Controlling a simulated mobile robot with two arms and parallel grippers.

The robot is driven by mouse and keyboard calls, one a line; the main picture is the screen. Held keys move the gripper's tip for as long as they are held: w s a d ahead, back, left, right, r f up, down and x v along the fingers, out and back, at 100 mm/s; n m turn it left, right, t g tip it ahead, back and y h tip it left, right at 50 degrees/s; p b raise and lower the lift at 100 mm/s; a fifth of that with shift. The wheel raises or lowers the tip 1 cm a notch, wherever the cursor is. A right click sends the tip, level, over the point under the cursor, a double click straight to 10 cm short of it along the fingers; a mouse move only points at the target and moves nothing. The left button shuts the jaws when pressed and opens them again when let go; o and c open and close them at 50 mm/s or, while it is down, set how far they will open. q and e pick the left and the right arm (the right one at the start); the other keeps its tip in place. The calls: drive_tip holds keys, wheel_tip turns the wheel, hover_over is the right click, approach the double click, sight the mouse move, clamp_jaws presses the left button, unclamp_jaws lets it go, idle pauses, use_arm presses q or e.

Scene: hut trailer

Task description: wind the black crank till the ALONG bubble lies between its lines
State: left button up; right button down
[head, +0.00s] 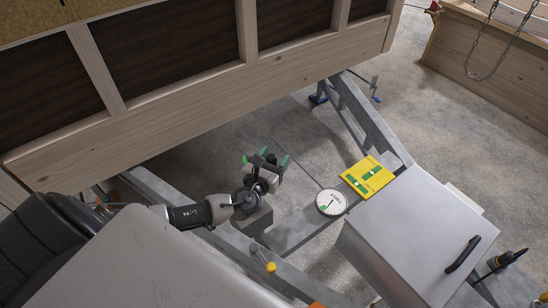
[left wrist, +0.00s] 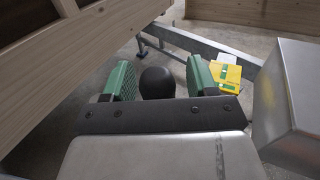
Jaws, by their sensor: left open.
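My left gripper (head: 265,159) is open above the grey trailer frame, its green fingers spread. In the left wrist view, a round black knob (left wrist: 157,82), apparently the crank's grip, shows between the two fingers; I cannot tell whether they touch it. The rest of the crank is hidden behind my gripper. A yellow level plate (head: 367,178) with two green vials lies on the frame to the right of my gripper, and it also shows in the left wrist view (left wrist: 228,75). The bubbles and the vial labels are too small to read. My right gripper is not in view.
A round white dial (head: 331,202) sits between my gripper and the level plate. A metal box (head: 410,225) with a black handle stands at right. The wooden hut wall (head: 200,98) runs close behind my gripper. A yellow knob (head: 271,267) stands in front.

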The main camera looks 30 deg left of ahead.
use_arm(q)
drive_tip(key=shift+s+f, duration=0.15)
drive_tip(key=shift+s, duration=0.35)
drive_tip(key=s+b, duration=0.2)
drive_tip(key=s, duration=0.8)
drive_tip(key=shift+d, duration=0.35)
drive_tip(key=shift+w, duration=0.1)
